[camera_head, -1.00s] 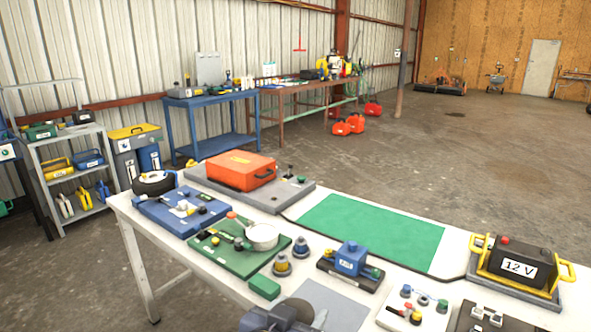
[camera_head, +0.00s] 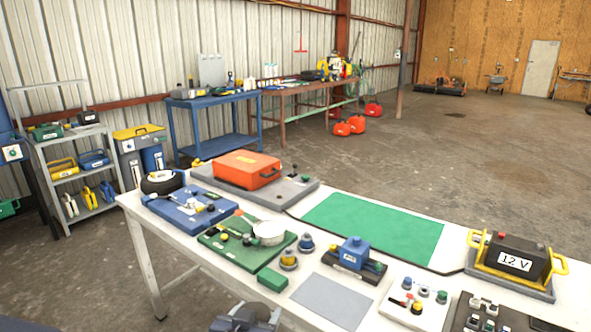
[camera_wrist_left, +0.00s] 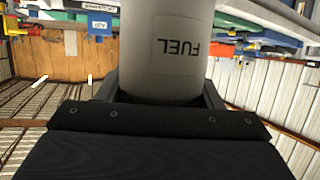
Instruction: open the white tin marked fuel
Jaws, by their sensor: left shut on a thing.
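The white tin marked FUEL (camera_wrist_left: 180,75) fills the middle of the left wrist view, its label upside down in that picture. It looks pale grey there and stands between the two dark fingers of my left gripper (camera_wrist_left: 158,92), which is shut on it. Its lid is not seen clearly. In the head view my left gripper (camera_head: 248,318) shows at the bottom edge, in front of the white table's near edge; I cannot make out the tin there. My right gripper is not in view.
The white table (camera_head: 215,268) holds a green board with a pan (camera_head: 270,233), an orange case (camera_head: 246,170), a blue box (camera_head: 354,252) and a 12 V battery (camera_head: 513,262). The grey mat (camera_head: 332,301) and green mat (camera_head: 375,230) are bare.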

